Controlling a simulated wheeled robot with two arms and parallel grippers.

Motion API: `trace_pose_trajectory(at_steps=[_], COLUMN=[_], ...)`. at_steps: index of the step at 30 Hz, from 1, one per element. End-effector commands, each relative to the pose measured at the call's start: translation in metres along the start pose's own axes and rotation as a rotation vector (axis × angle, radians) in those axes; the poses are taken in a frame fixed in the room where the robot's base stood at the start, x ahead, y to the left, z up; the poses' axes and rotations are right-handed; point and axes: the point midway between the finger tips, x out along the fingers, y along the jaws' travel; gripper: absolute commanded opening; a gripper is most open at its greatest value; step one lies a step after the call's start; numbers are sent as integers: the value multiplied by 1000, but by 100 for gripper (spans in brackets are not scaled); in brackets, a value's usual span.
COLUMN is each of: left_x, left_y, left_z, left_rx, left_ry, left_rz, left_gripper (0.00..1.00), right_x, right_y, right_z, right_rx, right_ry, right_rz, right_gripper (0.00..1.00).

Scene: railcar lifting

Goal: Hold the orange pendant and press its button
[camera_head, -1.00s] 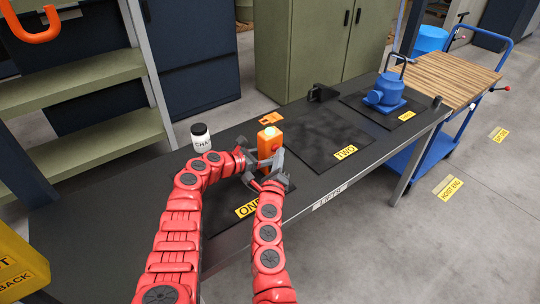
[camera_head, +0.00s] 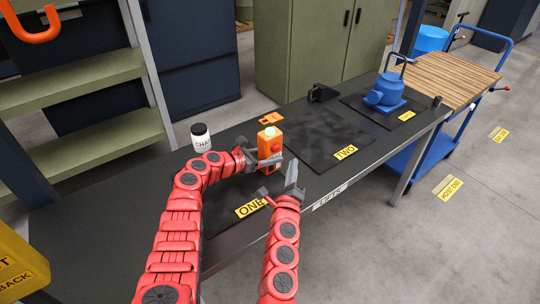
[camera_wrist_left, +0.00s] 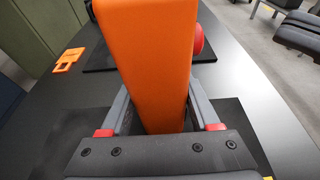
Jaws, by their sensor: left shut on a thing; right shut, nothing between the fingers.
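My left gripper (camera_head: 268,161) is shut on the pendant from the left. In the left wrist view the pendant (camera_wrist_left: 150,60) fills the space between the fingers, and the red button (camera_wrist_left: 198,38) shows at its right edge. My right gripper (camera_head: 288,180) is shut and empty, apart from the pendant, in front of it and to the right. Whether the pendant touches the mat cannot be told.
A white jar with a black lid (camera_head: 201,138) stands left of the pendant. An orange tag (camera_head: 270,118) lies behind it. The mat marked TWO (camera_head: 318,140) is bare. A blue jack (camera_head: 385,90) stands at the far right of the bench.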

Motion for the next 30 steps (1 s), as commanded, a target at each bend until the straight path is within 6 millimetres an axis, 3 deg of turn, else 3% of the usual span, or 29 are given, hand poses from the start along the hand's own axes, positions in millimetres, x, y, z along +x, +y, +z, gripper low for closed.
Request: trace_pose_trajectory(at_steps=[10, 11, 16, 25, 30], left_x=[0, 0, 0, 0, -11], left_y=[0, 0, 0, 0, 2], left_z=[0, 0, 0, 0, -2], left_rx=[0, 0, 0, 0, -2], left_ry=[0, 0, 0, 0, -1], left_rz=[-1, -1, -1, 0, 4], left_gripper=[0, 68, 97, 97, 97], right_x=[-1, -1, -1, -1, -1], right_y=[0, 0, 0, 0, 0], right_z=[0, 0, 0, -1, -1], right_rx=[-1, -1, -1, -1, -1], right_ry=[0, 0, 0, 0, 0], right_rz=[0, 0, 1, 1, 1], right_gripper=[0, 0, 0, 0, 0])
